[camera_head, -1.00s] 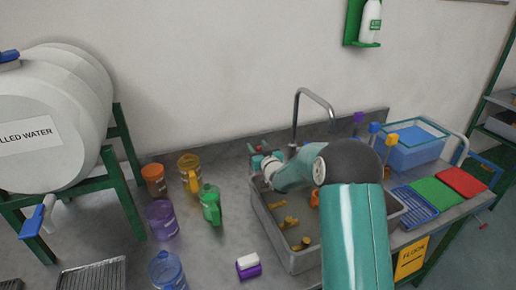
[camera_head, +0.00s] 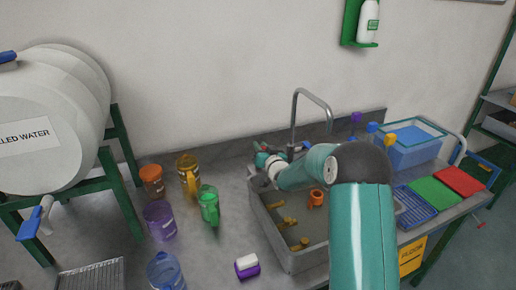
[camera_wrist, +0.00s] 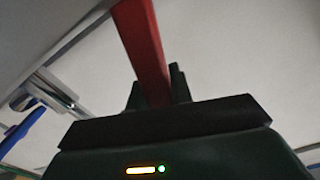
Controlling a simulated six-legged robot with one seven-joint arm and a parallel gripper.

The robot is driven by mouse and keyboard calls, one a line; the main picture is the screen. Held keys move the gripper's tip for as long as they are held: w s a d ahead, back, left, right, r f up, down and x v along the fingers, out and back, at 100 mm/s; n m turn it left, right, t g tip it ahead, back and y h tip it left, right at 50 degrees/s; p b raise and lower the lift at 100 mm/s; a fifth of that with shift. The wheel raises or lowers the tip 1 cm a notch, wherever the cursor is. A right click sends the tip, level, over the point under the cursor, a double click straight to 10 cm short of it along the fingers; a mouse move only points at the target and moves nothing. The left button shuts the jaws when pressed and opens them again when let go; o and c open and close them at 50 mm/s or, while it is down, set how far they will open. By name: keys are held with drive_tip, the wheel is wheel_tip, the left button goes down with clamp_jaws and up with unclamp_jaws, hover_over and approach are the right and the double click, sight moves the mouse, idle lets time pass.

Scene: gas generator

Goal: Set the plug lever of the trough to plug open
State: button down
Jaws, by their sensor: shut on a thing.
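The metal trough (camera_head: 294,262) is set in the counter at the middle right of the head view, with a curved tap (camera_head: 296,110) behind it. My gripper (camera_head: 260,150) is at the trough's back left corner. In the wrist view a red lever (camera_wrist: 143,45) stands between the dark fingers of my gripper (camera_wrist: 158,88), which are shut on it. The lever's base is out of that view. In the head view my gripper and arm hide the lever and part of the trough.
Yellow fittings (camera_head: 287,222) and an orange piece (camera_head: 316,198) lie in the trough. Several coloured jugs, including a green one (camera_head: 209,203), stand to its left. A blue handle (camera_wrist: 24,127) and chrome pipework (camera_wrist: 45,98) are left of the lever in the wrist view.

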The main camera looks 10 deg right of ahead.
drive_tip(key=shift+w+d+f+m, duration=0.15)
drive_tip(key=shift+d+f+m, duration=0.2)
drive_tip(key=shift+d+m, duration=0.5)
drive_tip(key=shift+w+d+f+m, duration=0.1)
drive_tip(key=shift+d+f+m, duration=0.25)
drive_tip(key=shift+m, duration=0.8)
drive_tip(key=c, duration=1.2)
unclamp_jaws()
drive_tip(key=shift+c, duration=0.2)
drive_tip(key=s+d, duration=0.2)
drive_tip(key=s, duration=1.1)
drive_tip(key=shift+s+d, duration=0.25)
drive_tip(key=shift+d, duration=0.15)
